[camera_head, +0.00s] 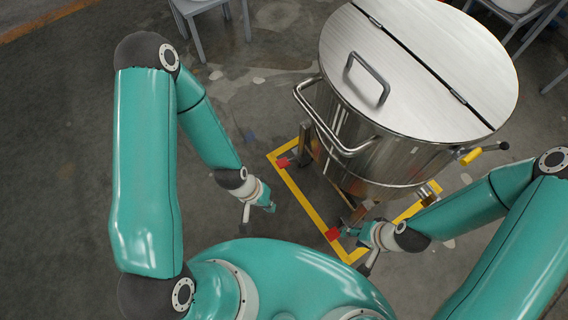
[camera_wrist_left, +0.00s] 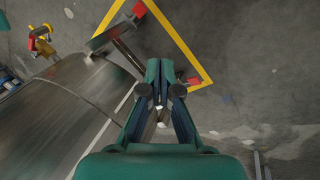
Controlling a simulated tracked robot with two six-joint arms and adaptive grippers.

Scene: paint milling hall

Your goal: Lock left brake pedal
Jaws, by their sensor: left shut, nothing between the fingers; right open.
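The left brake pedal (camera_head: 283,161) is a red pad low beside the tank, by the left corner of the yellow floor frame. In the left wrist view it is the red pad (camera_wrist_left: 194,81) right of my fingertips. My left gripper (camera_head: 270,207) is shut and empty, apart from the pedal, nearer to me and outside the yellow line. Its fingers also show in the left wrist view (camera_wrist_left: 165,72). A second red pedal (camera_head: 332,234) is by the near corner. My right gripper (camera_head: 362,250) is open, just right of that pedal; I cannot tell whether they touch.
The round steel tank (camera_head: 420,70) with a lidded top and side handle (camera_head: 330,125) stands over the yellow frame (camera_head: 303,197). A yellow-handled valve (camera_head: 470,157) sticks out at its right. Grey chairs stand at the back. The floor to the left is clear.

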